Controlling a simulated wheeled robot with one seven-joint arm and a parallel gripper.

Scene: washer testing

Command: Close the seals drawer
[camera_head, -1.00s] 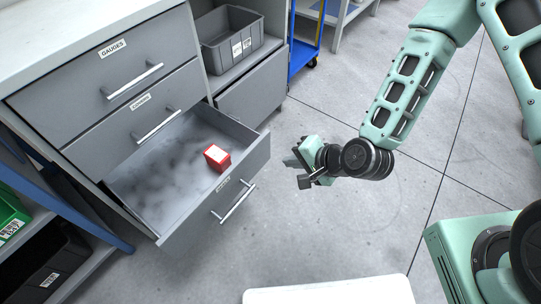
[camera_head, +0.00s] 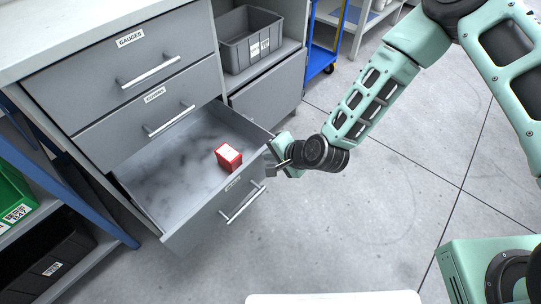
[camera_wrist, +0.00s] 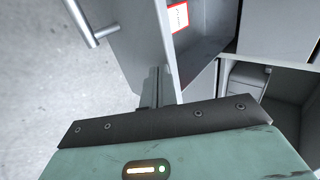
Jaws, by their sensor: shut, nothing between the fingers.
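The bottom drawer (camera_head: 180,160) of the grey cabinet stands pulled out. Its front panel (camera_head: 218,206) bears a small label, too small to read, and a bar handle (camera_head: 242,204). A red and white box (camera_head: 228,157) lies inside; part of it shows in the wrist view (camera_wrist: 179,16). My gripper (camera_head: 276,152) is at the right end of the drawer front, near its top edge. In the wrist view the shut fingers (camera_wrist: 157,88) are beside the end of the front panel (camera_wrist: 128,45); I cannot tell whether they touch it. The handle (camera_wrist: 85,20) is at the upper left there.
Above are shut drawers, one labelled GAUGES (camera_head: 120,70) and another (camera_head: 160,105). A grey bin (camera_head: 248,40) sits on a shelf to the right, above a grey panel (camera_head: 270,90). Shelving with a green bin (camera_head: 12,200) stands left. The floor (camera_head: 350,220) before the drawer is clear.

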